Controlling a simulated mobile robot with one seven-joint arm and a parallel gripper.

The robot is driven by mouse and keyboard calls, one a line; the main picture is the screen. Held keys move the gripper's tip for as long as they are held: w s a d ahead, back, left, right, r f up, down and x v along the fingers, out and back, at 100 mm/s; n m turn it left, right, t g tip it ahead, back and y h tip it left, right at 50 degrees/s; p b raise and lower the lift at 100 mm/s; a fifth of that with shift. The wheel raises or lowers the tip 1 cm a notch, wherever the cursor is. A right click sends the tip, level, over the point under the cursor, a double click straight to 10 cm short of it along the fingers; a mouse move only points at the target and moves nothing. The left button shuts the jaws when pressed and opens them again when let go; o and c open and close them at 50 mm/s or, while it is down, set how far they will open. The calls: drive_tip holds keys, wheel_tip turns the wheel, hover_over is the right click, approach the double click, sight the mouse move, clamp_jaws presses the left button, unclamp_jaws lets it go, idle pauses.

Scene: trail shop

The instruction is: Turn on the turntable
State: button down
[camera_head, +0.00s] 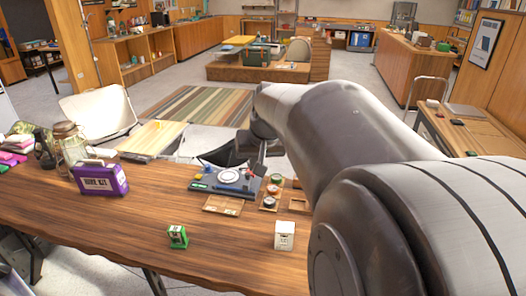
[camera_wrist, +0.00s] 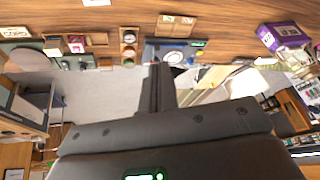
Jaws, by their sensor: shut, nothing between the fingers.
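The turntable (camera_head: 229,177) is a dark blue-grey box with a pale round platter, lying near the far edge of the wooden counter. Small green and red parts show on it. In the wrist view the turntable (camera_wrist: 173,56) appears upside down, beyond the fingertips, with a green patch at its right. My gripper (camera_head: 262,158) is at the far side of the turntable, partly behind my arm. In the wrist view my gripper (camera_wrist: 159,68) is shut and empty, its tips overlapping the turntable's near edge in the picture. I cannot tell whether they touch it.
A wooden tray (camera_head: 222,205) lies before the turntable, with small round tins (camera_head: 269,202) at its right. A purple box (camera_head: 100,180) and a glass jar (camera_head: 70,144) stand left.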

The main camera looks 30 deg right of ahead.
drive_tip(key=w+d+f+m, duration=0.2)
drive_tip(key=w+d, duration=0.3)
drive_tip(key=d, duration=0.7)
drive_tip(key=d+f+m, duration=0.1)
drive_tip(key=d+f, duration=0.3)
drive_tip(key=d, duration=0.5)
drive_tip(key=d+f+m+g+h, duration=0.1)
drive_tip(key=d+f, duration=0.4)
drive_tip(key=d, duration=0.5)
drive_tip(key=d+f+m+g+h, duration=0.1)
drive_tip(key=d+f, duration=0.3)
drive_tip(key=d, duration=0.5)
drive_tip(key=shift+s+d+f, duration=0.25)
drive_tip(key=shift+f, duration=0.1)
drive_tip(key=x, duration=1.3)
drive_tip(key=shift+s+f, duration=0.2)
drive_tip(key=shift+f, duration=0.25)
drive_tip(key=shift+d, duration=0.1)
drive_tip(key=shift+w+d+f, duration=0.1)
drive_tip(key=shift+f, duration=0.25)
drive_tip(key=shift+r, duration=0.1)
